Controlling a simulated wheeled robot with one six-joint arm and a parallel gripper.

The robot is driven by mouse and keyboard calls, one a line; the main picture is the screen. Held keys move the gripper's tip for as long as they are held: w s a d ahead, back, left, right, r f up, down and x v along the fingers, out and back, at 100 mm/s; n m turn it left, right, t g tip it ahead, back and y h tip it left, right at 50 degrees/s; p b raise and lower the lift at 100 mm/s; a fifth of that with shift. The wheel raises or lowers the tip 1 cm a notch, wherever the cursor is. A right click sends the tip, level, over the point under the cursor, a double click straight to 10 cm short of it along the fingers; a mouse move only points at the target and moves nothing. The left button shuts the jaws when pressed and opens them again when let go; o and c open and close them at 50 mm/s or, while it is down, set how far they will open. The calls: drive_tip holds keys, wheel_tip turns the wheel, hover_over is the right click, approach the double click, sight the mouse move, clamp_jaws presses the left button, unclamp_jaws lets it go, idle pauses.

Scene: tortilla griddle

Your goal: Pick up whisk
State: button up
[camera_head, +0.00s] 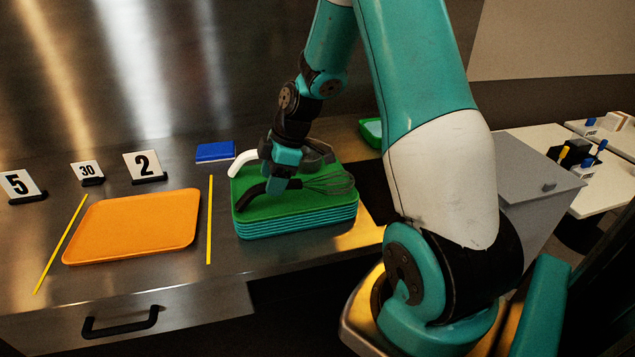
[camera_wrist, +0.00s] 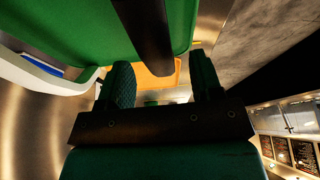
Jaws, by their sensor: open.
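The whisk lies on the top green tray (camera_head: 290,206) of a stack. Its black handle (camera_head: 248,198) points left and its wire loops (camera_head: 330,183) spread to the right. My gripper (camera_head: 277,186) is low over the tray at the whisk's handle, hiding part of it. In the wrist view, my gripper (camera_wrist: 163,85) has its two dark fingers apart. The whisk's dark handle (camera_wrist: 147,35) runs toward the gap between them, against the green tray (camera_wrist: 75,28). I cannot tell whether a finger touches it.
A white-handled utensil (camera_head: 242,160) lies behind the whisk. An orange tray (camera_head: 135,226) lies to the left between yellow strips. Number cards, including the 2 card (camera_head: 144,164), and a blue box (camera_head: 215,151) stand behind it. A grey box (camera_head: 540,168) is at right.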

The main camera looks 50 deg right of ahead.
drive_tip(key=shift+p+x, duration=0.4)
drive_tip(key=shift+x, duration=1.45)
drive_tip(key=c, duration=1)
drive_tip(key=shift+r, duration=0.1)
wheel_tip(320, 180, up, 20)
drive_tip(key=b, duration=0.2)
